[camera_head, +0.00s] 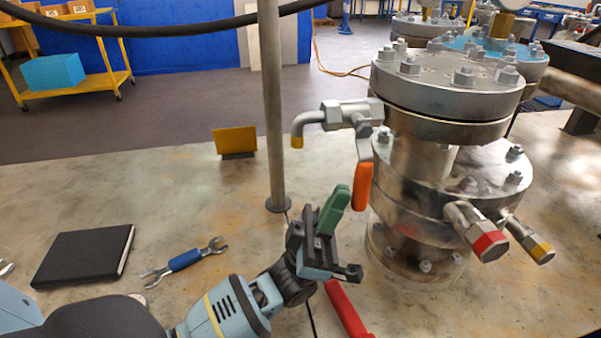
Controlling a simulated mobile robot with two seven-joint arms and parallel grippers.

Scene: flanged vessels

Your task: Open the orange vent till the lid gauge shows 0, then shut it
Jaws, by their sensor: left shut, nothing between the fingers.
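The orange vent handle (363,187) hangs down from a steel valve (352,115) on the left side of the near flanged vessel (410,215). The valve's outlet pipe (300,128) bends down to a yellow tip. My left gripper (336,205) has green fingers, shut and empty, just left of the handle's lower end. It appears apart from the handle. A brass gauge stem (501,25) rises at the top right, apparently from the blue-lidded vessel behind. Its dial is cut off by the picture's top edge, and no reading shows. My right gripper is out of view.
A thin upright post (272,100) stands left of the valve. A red-handled tool (347,310) lies below my gripper. A blue-handled wrench (185,260), a black notebook (84,255) and a yellow plate (235,141) are on the bench. Red- and yellow-banded pipe stubs (488,243) jut from the vessel.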

